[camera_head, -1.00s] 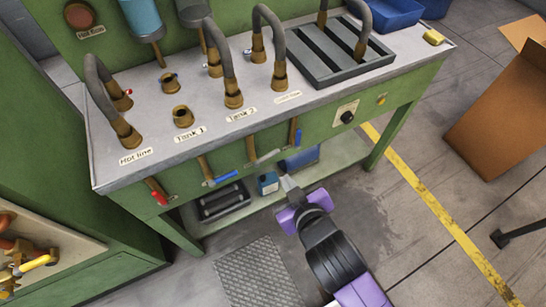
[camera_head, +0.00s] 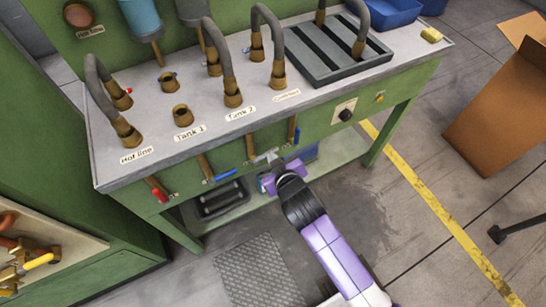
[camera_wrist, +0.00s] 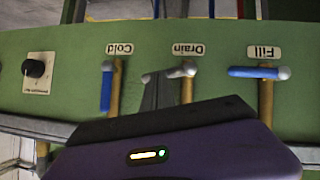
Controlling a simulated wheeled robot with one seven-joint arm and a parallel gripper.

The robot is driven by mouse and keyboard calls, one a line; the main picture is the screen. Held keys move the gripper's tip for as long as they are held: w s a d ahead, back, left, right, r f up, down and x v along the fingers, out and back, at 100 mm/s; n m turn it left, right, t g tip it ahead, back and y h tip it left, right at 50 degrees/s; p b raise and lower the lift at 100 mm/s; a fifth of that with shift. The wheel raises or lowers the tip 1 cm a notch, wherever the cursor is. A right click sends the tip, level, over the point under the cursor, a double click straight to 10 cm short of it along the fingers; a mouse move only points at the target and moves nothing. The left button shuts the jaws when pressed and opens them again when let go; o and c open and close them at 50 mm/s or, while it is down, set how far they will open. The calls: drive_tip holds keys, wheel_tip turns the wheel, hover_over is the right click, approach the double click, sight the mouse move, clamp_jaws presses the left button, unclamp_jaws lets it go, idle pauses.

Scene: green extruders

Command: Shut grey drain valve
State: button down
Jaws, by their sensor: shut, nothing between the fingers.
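The grey drain valve lever (camera_wrist: 168,74) sits under the upside-down "Drain" label (camera_wrist: 188,49) in the wrist view. It lies crosswise to its brass pipe (camera_wrist: 187,90). In the head view the lever (camera_head: 262,157) is on the bench's green front, partly blended with my fingertips. My gripper (camera_head: 273,157) is shut and empty, right at the lever. In the wrist view its dark fingers (camera_wrist: 158,92) overlap the lever's free end, left of the pipe. I cannot tell whether they touch it.
The blue fill lever (camera_wrist: 252,72) lies crosswise beside the drain pipe; the blue cold lever (camera_wrist: 106,88) lies along its pipe. A red-handled valve (camera_head: 158,190) is farther left. A dark knob (camera_head: 346,115) is on the panel to the right. A black tray (camera_head: 220,199) stands on the lower shelf.

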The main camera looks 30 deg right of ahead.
drive_tip(key=shift+d+f, duration=0.4)
drive_tip(key=shift+f, duration=0.25)
drive_tip(key=shift+r, duration=0.2)
drive_tip(key=shift+r+p, duration=0.7)
drive_tip(key=shift+p, duration=0.2)
